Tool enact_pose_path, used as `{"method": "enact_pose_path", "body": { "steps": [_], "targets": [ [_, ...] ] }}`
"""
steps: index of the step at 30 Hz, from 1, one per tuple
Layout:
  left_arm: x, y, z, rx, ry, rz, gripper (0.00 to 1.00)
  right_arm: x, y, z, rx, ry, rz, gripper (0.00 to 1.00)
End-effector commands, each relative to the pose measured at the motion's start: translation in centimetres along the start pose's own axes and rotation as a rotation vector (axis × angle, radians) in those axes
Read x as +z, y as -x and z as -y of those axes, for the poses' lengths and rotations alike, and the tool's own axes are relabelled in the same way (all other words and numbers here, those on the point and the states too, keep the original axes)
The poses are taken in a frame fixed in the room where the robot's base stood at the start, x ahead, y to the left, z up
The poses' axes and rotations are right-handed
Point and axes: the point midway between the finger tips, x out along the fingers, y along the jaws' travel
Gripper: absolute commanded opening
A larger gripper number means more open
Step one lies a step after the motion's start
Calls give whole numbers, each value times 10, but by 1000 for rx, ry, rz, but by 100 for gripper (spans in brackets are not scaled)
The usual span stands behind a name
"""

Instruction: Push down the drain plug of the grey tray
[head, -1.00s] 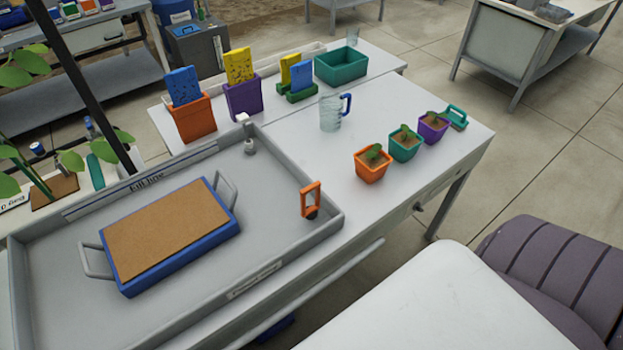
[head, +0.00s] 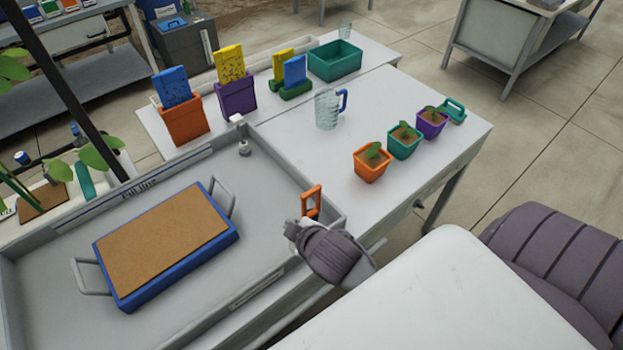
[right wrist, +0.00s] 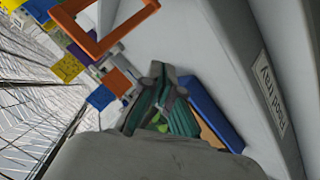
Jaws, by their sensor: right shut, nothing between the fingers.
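The grey tray (head: 50,285) fills the lower left of the head view. Its drain plug, an orange loop handle (head: 318,202), stands upright in the tray's right corner; the dark base is hidden behind my right gripper. My right gripper (head: 293,229) is just in front of the plug, a little to the lower left in the picture, shut and empty. In the right wrist view the orange handle (right wrist: 88,45) shows at the upper left, apart from the shut fingers (right wrist: 160,85). I cannot tell whether the gripper touches the plug. My left gripper is not in view.
A blue tray with a brown mat (head: 165,245) and grey handles lies in the grey tray. A grey and white fitting (head: 243,147) stands at its back corner. Potted seedlings (head: 372,163) and a clear jug (head: 327,110) stand on the bench to the right.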

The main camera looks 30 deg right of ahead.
Motion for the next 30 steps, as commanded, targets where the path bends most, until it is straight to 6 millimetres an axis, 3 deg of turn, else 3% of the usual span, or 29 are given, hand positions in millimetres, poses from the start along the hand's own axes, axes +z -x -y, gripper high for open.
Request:
{"method": "enact_pose_path", "body": {
  "steps": [8, 15, 19, 22, 26, 29, 30],
  "targets": [
    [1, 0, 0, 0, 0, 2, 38, -113, 9, -52, 268, 397, -364, 0],
    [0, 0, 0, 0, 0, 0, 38, -219, 59, -66, 589, 866, -720, 0],
    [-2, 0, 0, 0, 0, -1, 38, -267, 99, -51, 805, 1187, -929, 0],
    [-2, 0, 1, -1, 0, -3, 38, -292, 131, -25, 1002, 1487, -1105, 0],
    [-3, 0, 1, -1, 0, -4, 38, -294, 157, 17, 1252, 1899, -1320, 0],
    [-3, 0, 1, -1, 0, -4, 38, -275, 159, 46, 1417, 2227, -1478, 0],
    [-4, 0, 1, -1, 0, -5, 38, -264, 156, 55, -1437, -2303, 1501, 0]
  ]
}}
